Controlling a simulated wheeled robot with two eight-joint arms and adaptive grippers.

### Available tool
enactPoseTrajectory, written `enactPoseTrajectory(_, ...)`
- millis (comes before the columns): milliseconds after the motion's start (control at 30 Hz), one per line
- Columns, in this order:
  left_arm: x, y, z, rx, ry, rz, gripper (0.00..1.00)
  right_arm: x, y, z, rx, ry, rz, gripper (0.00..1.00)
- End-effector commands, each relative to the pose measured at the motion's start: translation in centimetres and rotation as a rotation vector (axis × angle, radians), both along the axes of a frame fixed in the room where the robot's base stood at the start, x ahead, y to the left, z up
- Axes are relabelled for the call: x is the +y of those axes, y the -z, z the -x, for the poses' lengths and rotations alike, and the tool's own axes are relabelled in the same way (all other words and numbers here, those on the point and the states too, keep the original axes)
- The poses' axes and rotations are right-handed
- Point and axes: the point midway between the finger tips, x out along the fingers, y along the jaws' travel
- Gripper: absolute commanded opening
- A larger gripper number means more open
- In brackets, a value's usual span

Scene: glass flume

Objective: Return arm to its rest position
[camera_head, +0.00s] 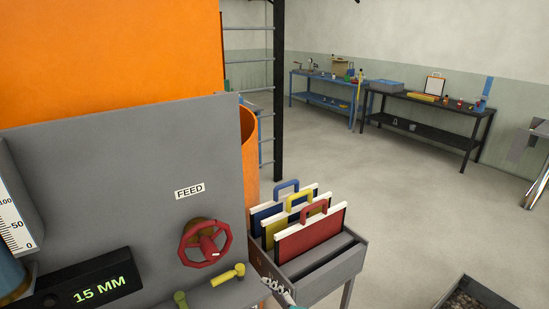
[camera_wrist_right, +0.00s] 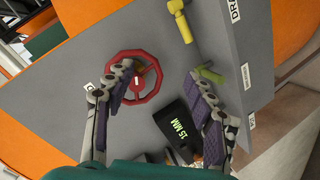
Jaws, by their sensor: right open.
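My right gripper (camera_wrist_right: 160,78) is open and empty in the wrist view, its two padded fingers spread apart. In the head view only a small part of a gripper (camera_head: 279,290) shows at the bottom edge, below and right of the yellow lever. The red handwheel (camera_head: 206,243) is on the grey panel under the FEED label. In the wrist view the handwheel (camera_wrist_right: 140,76) appears behind and beside the left-hand finger, partly covered by it. I cannot tell how far the fingers are from the wheel. My left gripper is not in view.
The grey panel (camera_head: 110,190) carries a yellow lever (camera_head: 228,275), a green lever (camera_head: 181,299) and a display (camera_head: 95,290) reading 15 MM. A grey rack (camera_head: 322,272) holding blue, yellow and red gates stands right of the panel. Open floor (camera_head: 420,190) lies beyond.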

Motion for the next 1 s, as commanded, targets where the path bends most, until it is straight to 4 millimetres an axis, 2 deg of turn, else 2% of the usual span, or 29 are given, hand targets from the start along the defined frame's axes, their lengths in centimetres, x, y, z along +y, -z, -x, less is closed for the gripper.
enactPoseTrajectory(167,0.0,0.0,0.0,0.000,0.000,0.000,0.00,-5.8,2.9,1.4,0.340,0.247,-0.153,0.55)
enactPoseTrajectory(300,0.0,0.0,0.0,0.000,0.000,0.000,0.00,-11.1,5.1,3.3,0.574,0.530,-0.284,0.55)
enactPoseTrajectory(400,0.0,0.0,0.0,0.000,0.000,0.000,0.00,-14.7,6.2,5.0,0.687,0.744,-0.373,0.55)
enactPoseTrajectory(500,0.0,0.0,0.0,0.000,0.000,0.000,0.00,-17.6,6.8,6.5,0.754,0.922,-0.447,0.55)
enactPoseTrajectory(600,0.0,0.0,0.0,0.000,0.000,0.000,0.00,-19.3,7.1,7.6,0.785,1.041,-0.500,0.55)
enactPoseTrajectory(700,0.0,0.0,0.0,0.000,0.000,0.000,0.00,-20.1,7.3,8.1,0.796,1.096,-0.525,0.55)
enactPoseTrajectory(1000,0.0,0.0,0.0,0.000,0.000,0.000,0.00,-20.2,7.3,8.1,0.797,1.105,-0.532,0.55)
